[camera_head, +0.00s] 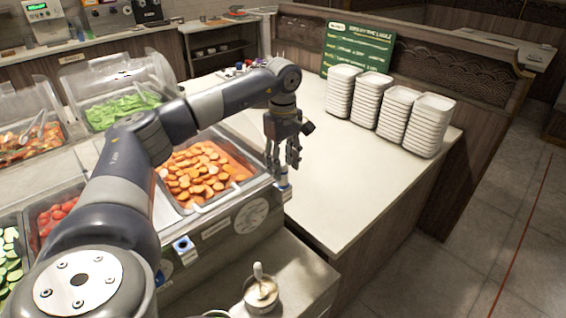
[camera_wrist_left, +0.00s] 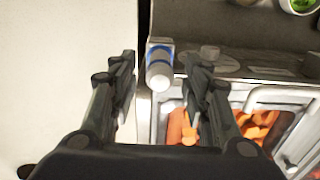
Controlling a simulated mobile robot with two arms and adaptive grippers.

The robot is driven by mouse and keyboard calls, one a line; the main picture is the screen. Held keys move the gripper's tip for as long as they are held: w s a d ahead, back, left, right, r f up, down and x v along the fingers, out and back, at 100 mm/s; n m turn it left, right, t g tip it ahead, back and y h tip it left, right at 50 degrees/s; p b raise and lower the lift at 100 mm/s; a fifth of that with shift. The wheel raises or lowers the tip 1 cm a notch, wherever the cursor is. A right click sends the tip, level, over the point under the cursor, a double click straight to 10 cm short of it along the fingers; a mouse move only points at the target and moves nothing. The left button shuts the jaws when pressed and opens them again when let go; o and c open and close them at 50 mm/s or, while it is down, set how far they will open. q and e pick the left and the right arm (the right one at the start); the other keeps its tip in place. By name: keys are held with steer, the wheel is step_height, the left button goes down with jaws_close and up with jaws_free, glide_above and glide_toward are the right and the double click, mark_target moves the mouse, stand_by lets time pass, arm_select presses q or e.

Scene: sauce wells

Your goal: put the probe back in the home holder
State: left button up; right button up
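A white, blue-banded cylinder, which looks like the probe (camera_wrist_left: 159,72), stands at the front corner of the food bar. It shows in the head view (camera_head: 283,187) just below my left gripper (camera_head: 283,162). In the left wrist view my left gripper (camera_wrist_left: 161,66) is open, with its fingers on either side of the cylinder and apart from it. I cannot tell which fitting is the home holder. My right gripper is out of view.
A pan of orange slices (camera_head: 205,172) lies beside my left gripper. The white counter (camera_head: 350,180) to the right is mostly clear, with stacked white trays (camera_head: 390,105) and a green sign (camera_head: 357,50) at its back. A pot with a ladle (camera_head: 261,292) stands at the front.

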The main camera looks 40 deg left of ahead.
arm_select(q)
step_height(320, 180, up, 12)
stand_by(0.7)
